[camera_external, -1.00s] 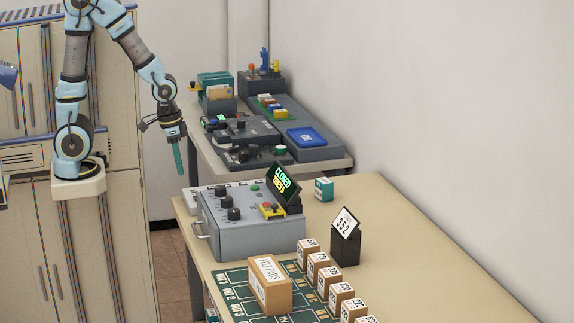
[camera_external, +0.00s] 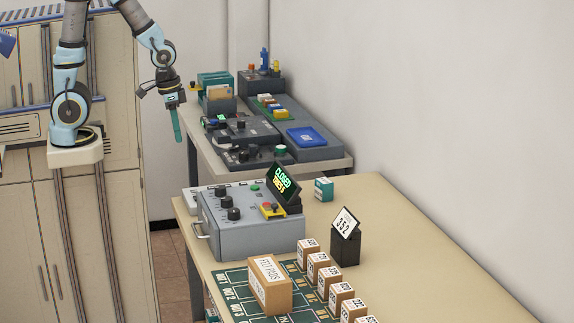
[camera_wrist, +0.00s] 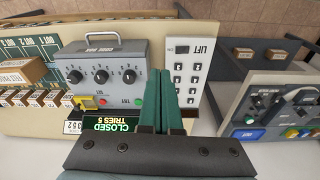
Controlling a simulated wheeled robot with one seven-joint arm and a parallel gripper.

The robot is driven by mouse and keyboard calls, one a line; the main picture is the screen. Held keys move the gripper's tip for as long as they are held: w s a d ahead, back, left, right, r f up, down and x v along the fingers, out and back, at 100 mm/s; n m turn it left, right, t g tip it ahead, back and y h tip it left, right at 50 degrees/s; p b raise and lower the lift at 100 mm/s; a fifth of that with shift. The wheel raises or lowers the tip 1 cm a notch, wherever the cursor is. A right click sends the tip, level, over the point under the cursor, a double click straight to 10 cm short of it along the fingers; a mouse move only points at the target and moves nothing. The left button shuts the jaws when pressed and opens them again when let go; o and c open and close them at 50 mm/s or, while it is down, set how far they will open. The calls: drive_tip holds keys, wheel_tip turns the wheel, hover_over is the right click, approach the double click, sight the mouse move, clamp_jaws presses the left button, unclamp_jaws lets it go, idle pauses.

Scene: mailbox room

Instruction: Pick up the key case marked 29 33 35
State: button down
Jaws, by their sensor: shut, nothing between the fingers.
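No case with a readable 29 33 35 shows in either view. A small teal box with a white label (camera_external: 323,189) stands on the near table behind the lit sign; its marking is too small to read. The grey code box (camera_external: 250,232) has three dials and a handle, and shows in the wrist view (camera_wrist: 103,75) below my gripper. Its sign (camera_wrist: 108,124) reads CLOSED, TRIES 5. My gripper (camera_external: 177,138) is shut and empty, its teal fingers pointing down, left of the tables in the outside view. The fingers also show in the wrist view (camera_wrist: 167,100).
A FELT PADS box (camera_external: 270,285) and a row of small labelled boxes (camera_external: 330,280) stand on the near table. A black stand (camera_external: 345,248) holds a 352 card. A LIFT keypad (camera_wrist: 191,68) lies beside the code box. The far table (camera_external: 325,165) carries devices and trays.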

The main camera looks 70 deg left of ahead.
drive_tip(key=c, duration=1.6)
unclamp_jaws()
drive_tip(key=shift+c, duration=1.2)
unclamp_jaws()
drive_tip(key=shift+w, duration=0.1)
